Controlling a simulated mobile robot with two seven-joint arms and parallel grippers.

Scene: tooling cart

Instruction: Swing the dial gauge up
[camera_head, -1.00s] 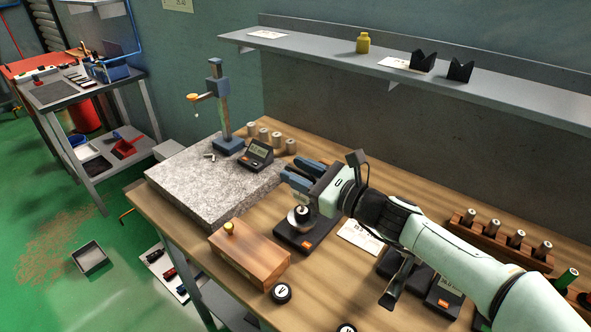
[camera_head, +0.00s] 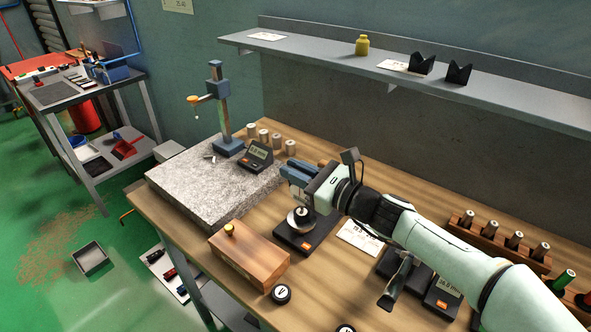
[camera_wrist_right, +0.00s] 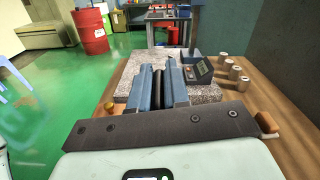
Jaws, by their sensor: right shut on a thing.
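The blue gauge stand (camera_head: 226,125) stands upright at the back of the granite plate (camera_head: 195,185). Its arm (camera_head: 204,98) sticks out left from the column, with an orange-topped gauge (camera_head: 193,99) at its end and a thin tip pointing down. My right gripper (camera_head: 293,172) is to the right of the granite plate, above the bench and apart from the stand. In the right wrist view its blue fingers (camera_wrist_right: 158,88) are shut on a dark, rounded thing (camera_wrist_right: 157,86); I cannot tell what it is. My left gripper is not in view.
A small digital display (camera_head: 256,156) and several metal cylinders (camera_head: 277,140) are beside the stand. A scale (camera_head: 303,241) with a weight, a wooden box (camera_head: 249,257) and a rack of pegs (camera_head: 497,240) occupy the bench. A shelf (camera_head: 400,74) runs along the wall.

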